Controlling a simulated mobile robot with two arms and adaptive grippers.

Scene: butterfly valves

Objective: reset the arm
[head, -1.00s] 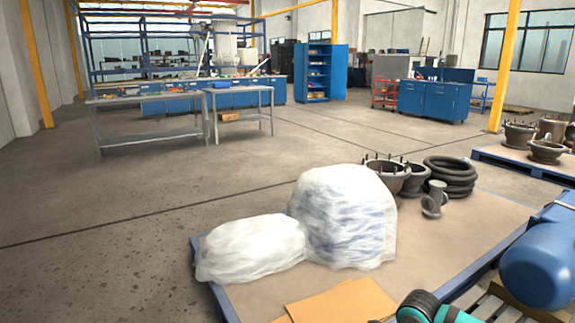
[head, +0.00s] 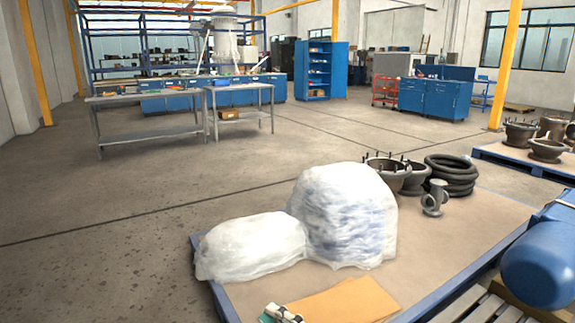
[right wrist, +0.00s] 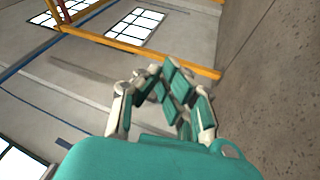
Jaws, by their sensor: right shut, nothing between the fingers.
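My right gripper (head: 282,314) shows only in part at the bottom edge of the head view, in front of the tan cardboard sheets. In the right wrist view its teal and grey fingers (right wrist: 152,78) are drawn together with nothing between them. That view looks past the fingers at walls, windows and yellow beams, so the gripper points away from the floor items. My left gripper is not in view. No butterfly valve can be made out for certain.
A blue-edged pallet (head: 470,225) holds two plastic-wrapped bundles (head: 348,215), cardboard sheets (head: 345,302), flanged pipe parts (head: 385,172) and black hoses (head: 451,175). A blue cylindrical machine (head: 540,262) stands at right. Metal tables (head: 150,100) and blue cabinets (head: 433,98) stand farther back. Floor between is open.

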